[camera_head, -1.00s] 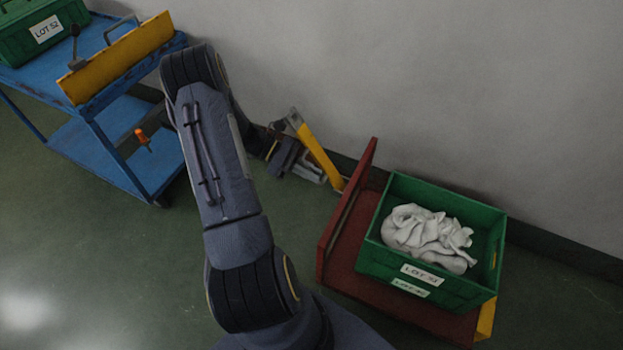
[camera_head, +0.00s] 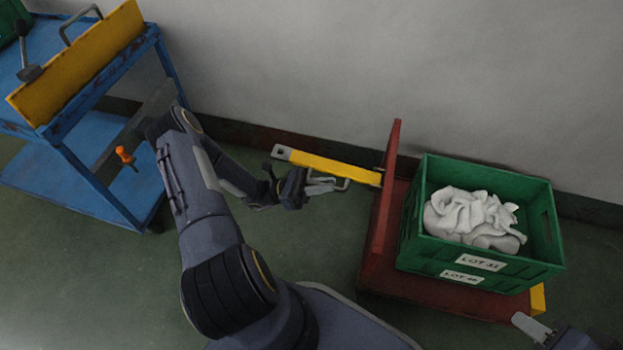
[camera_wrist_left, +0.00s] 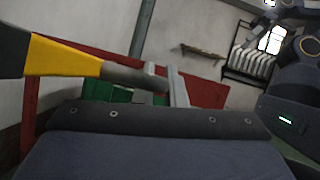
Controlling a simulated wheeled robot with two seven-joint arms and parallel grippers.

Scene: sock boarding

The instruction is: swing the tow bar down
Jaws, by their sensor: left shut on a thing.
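The yellow tow bar (camera_head: 332,167) juts left from the red cart (camera_head: 372,255), sloping slightly up to its grey far end by the wall. My left gripper (camera_head: 322,187) is at the grey handle on the bar's near side and is shut on it. In the left wrist view the yellow bar (camera_wrist_left: 65,56) enters from the left, and its grey handle (camera_wrist_left: 130,76) runs to my fingers. My right gripper (camera_head: 530,326) shows only a pale fingertip at the lower right; its opening is hidden.
A green crate (camera_head: 420,255) with white socks (camera_head: 470,217) sits on the red cart. A blue trolley (camera_head: 85,150) with a yellow board (camera_head: 80,60) and an orange knob (camera_head: 125,156) stands left. The wall is close behind the bar. Floor in front is clear.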

